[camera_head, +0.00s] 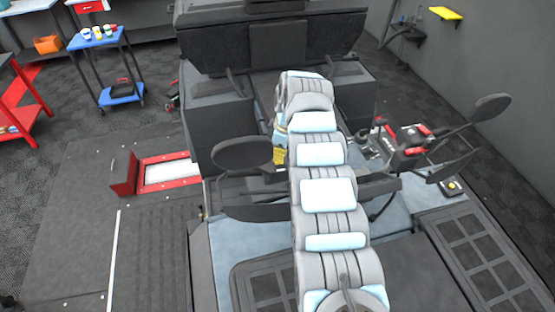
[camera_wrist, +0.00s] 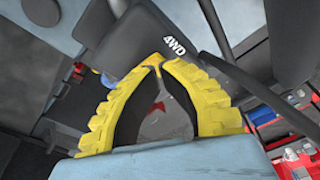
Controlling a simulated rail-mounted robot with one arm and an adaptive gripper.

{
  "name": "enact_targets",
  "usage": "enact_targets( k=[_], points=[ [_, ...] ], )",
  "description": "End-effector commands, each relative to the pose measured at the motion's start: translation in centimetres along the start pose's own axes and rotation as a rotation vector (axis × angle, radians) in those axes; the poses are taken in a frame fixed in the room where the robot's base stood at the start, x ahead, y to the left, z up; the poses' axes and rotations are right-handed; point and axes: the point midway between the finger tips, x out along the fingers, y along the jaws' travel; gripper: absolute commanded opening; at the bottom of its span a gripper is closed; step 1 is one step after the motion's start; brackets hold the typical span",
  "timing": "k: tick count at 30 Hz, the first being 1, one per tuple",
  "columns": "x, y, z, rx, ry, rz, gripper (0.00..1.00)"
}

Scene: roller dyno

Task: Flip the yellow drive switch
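My gripper (camera_wrist: 157,68) has two yellow, ridged fingers with dark inner faces. They arch toward each other, and their tips meet or nearly meet beside a dark panel (camera_wrist: 135,45) marked "4WD". A grey part with a red piece shows in the gap between the finger bases. I cannot make out a yellow drive switch apart from the yellow fingertips, which may hide it. In the head view my gripper shows only as a small yellow patch (camera_head: 280,156) left of my arm, near the dark machine; its fingertips are hidden there.
An oval dark mirror-like part (camera_head: 242,154) is close left of the gripper. Two more such parts (camera_head: 491,107) stand at the right. A red-framed tray (camera_head: 172,172) lies on the floor at left. A blue cart (camera_head: 98,42) stands farther back. Open floor lies at left.

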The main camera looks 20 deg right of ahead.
Motion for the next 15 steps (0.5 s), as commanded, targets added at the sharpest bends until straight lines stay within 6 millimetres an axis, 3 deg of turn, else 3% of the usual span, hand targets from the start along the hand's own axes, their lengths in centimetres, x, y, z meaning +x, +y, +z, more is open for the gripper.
enact_targets(
  k=[15],
  points=[
    [0.65, 0.00, 0.10, 0.000, 0.000, 0.000, 0.00]
  ],
)
